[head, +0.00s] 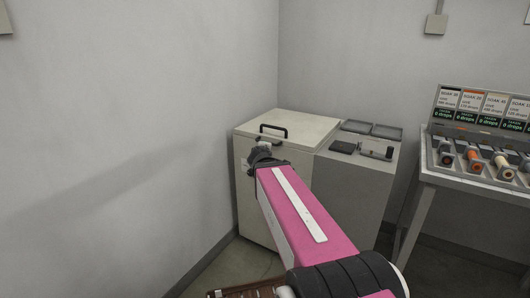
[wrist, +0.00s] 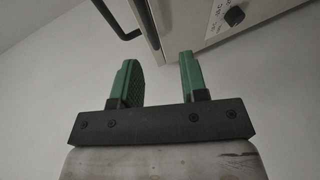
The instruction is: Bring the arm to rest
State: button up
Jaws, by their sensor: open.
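My arm, pink with a white stripe, reaches forward in the head view toward a beige cabinet (head: 305,128) with a closed lid. My gripper (wrist: 157,80) shows in the wrist view with two green fingers apart and nothing between them. In the head view the gripper itself is hard to make out at the arm's far end. The black handle (head: 273,130) on the lid lies just beyond the arm's end. It also shows in the wrist view (wrist: 112,20), apart from the fingers.
A lower grey unit (head: 352,172) with shallow trays (head: 372,130) on top adjoins the cabinet at right. Farther right, a table (head: 470,180) holds several cable spools under labelled cards (head: 483,108). A bare wall (head: 130,120) stands close on the left. A dark knob (wrist: 234,16) shows on the cabinet.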

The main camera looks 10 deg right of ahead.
jog(key=shift+s+a+r, duration=0.1)
jog(key=shift+s, duration=0.15)
jog(key=s+f+m+g+y, duration=0.1)
jog(key=s+f+m+g, duration=0.3)
jog(key=f, duration=0.4)
jog(key=s+f+m+g, duration=0.3)
jog(key=f, duration=0.4)
jog(key=s+a+f+m+g+y, duration=0.4)
jog(key=s+a+f+m+g, duration=0.1)
jog(key=s+f, duration=0.5)
jog(key=shift+s+a+f+g, duration=0.15)
jog(key=shift+s+a+g, duration=0.1)
jog(key=shift+a+g, duration=0.45)
